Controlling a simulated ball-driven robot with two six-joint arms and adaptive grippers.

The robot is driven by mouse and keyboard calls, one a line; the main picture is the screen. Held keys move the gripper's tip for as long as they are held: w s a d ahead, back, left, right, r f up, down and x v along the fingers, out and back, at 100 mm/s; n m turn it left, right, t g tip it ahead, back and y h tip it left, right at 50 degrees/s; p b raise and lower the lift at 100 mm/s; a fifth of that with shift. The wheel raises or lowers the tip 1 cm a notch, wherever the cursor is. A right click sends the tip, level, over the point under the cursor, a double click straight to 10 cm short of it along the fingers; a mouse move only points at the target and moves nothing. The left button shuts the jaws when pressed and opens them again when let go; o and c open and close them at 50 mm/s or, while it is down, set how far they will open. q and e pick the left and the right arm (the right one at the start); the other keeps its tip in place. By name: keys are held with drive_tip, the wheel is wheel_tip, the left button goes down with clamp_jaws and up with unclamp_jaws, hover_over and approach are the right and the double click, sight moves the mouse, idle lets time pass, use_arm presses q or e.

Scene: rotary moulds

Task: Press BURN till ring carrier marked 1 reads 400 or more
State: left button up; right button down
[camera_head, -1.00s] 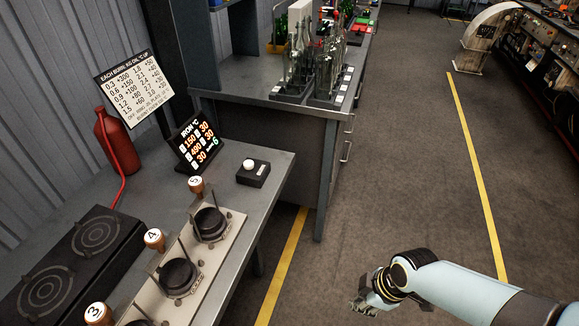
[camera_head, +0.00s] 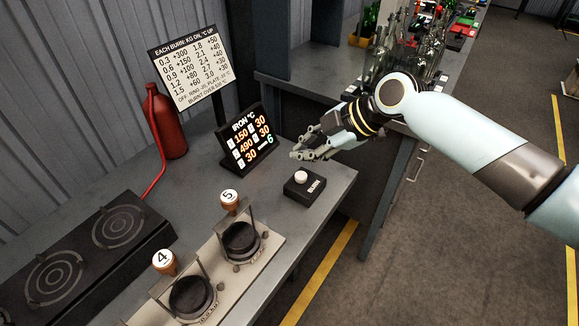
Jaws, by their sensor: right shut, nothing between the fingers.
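The BURN box (camera_head: 304,187) is black with a white round button (camera_head: 301,177) on top and sits near the right end of the bench. The IRON °C display (camera_head: 245,140) stands behind it, tilted. Its left column reads 150, 490 and 30 from top to bottom; its right column reads 30, 30 and a green 6. The row labels are too small to read surely. Ring carriers with knobs marked 5 (camera_head: 229,196) and 4 (camera_head: 164,260) are in front; carrier 1 is out of view. My right gripper (camera_head: 296,150) is shut and empty, above and behind the button, apart from it. My left gripper is not in view.
A burn chart (camera_head: 191,65) lists kilograms against degrees. A red gas bottle (camera_head: 167,122) with a hose stands by the wall. A black two-ring hotplate (camera_head: 85,255) is at the left. Bottles (camera_head: 428,45) stand on the bench behind my right arm.

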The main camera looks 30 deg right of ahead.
drive_tip(key=w+r, duration=0.2)
drive_tip(key=shift+w+d+r+n+t+b, duration=0.15)
drive_tip(key=shift+w+d+n+t+b, duration=0.15)
drive_tip(key=shift+d, duration=0.1)
drive_tip(key=b, duration=0.6)
hover_over(300, 177)
wheel_tip(300, 177, down, 8)
drive_tip(key=shift+f, duration=0.1)
drive_tip(key=shift+f+b, duration=0.35)
drive_tip(key=shift+b, duration=0.05)
idle(0.8)
drive_tip(key=shift+f+b, duration=0.45)
drive_tip(key=shift+b, duration=0.05)
